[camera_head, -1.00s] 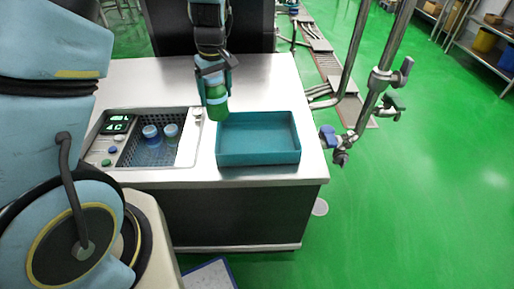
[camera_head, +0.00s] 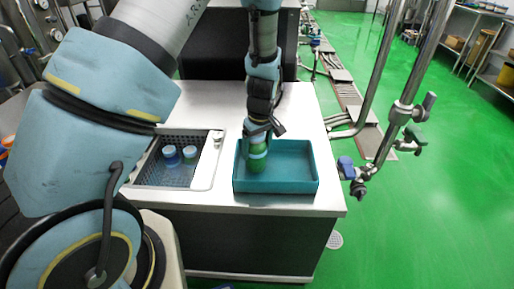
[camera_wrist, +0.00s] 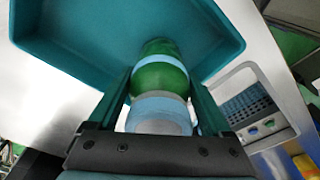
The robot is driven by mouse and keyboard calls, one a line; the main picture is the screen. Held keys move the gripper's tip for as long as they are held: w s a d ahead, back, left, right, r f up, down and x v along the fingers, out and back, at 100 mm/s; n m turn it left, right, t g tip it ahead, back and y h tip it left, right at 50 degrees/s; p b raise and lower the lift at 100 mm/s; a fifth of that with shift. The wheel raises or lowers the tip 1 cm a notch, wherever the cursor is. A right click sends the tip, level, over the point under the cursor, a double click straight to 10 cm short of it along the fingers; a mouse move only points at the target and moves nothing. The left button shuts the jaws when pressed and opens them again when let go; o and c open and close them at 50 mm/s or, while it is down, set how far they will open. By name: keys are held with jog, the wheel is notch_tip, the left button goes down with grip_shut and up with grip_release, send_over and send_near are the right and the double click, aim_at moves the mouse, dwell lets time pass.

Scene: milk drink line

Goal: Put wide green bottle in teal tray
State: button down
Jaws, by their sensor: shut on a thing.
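The wide green bottle (camera_head: 257,165) has a pale blue band and is held upright by my gripper (camera_head: 258,145) over the left part of the teal tray (camera_head: 300,183). In the wrist view the green bottle (camera_wrist: 160,78) sits between the two fingers of my gripper (camera_wrist: 160,95), which are shut on it. The teal tray (camera_wrist: 85,60) spreads out behind and around it there. The bottle's lower end is inside the tray's outline; whether it touches the tray floor I cannot tell.
The metal counter (camera_head: 215,105) is bare behind the tray. Metal pipes with valves (camera_head: 385,135) stand just past the counter's right edge.

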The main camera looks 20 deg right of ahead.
jog(key=shift+f, duration=0.25)
jog(key=shift+f, duration=0.15)
grip_release()
